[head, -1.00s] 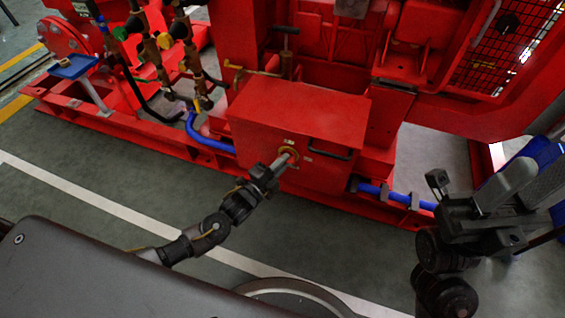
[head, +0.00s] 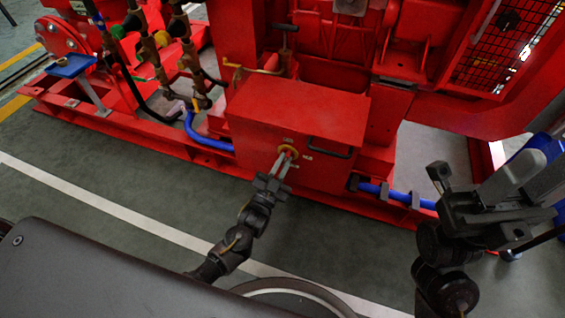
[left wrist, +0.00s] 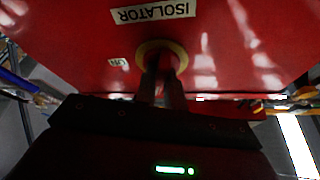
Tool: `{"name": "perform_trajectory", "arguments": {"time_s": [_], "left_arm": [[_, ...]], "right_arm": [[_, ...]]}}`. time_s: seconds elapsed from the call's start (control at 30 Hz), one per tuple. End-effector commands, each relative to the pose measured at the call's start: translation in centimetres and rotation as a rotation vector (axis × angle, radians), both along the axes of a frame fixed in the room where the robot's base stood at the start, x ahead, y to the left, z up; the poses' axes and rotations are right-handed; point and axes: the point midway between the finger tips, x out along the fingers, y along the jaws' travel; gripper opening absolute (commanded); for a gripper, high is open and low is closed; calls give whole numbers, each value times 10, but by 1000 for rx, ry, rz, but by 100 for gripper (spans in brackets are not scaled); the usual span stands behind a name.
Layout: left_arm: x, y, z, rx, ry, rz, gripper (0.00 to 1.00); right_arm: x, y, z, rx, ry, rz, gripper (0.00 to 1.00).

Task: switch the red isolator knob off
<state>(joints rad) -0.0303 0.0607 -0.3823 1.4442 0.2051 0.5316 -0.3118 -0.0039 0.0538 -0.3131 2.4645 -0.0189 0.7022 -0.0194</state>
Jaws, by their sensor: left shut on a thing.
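The red isolator knob (left wrist: 163,62) sits in a yellow ring on the front of a red box (head: 250,125). The ring shows in the head view (head: 289,150), but there the fingertips mostly hide the knob. My left gripper (head: 284,162) reaches up to the box front and is shut on the knob, with one finger on each side in the left wrist view (left wrist: 163,76). A white "ISOLATOR" label (left wrist: 153,11) and a small "ON" label (left wrist: 118,62) appear upside down near the ring. My right gripper (head: 475,200) is at the right, away from the box; its jaw state is unclear.
A dark handle (head: 328,147) is on the box to the right of the knob. Blue hoses (head: 208,138) run along the red base frame on both sides. Brass valves (head: 150,50) stand at the upper left. The green floor (head: 130,175) in front is clear.

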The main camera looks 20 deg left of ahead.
Motion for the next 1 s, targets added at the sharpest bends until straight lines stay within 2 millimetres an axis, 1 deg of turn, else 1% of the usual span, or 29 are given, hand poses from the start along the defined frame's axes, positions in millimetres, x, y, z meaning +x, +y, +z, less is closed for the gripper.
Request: {"name": "perform_trajectory", "arguments": {"time_s": [0.2, 0.4, 0.7, 1.0], "left_arm": [[0, -1, -2, -160, 15, 1, 0], [0, -2, -2, -262, 20, 0, 0], [0, -2, -2, -329, 25, 0, 0], [0, -2, -2, -335, 26, 0, 0]], "right_arm": [[0, 0, 2, 0, -8, 1, 36], [0, 0, 2, 0, -5, 1, 36], [2, 1, -4, -7, 16, 0, 36], [2, 1, -4, -10, 14, 0, 36]]}}
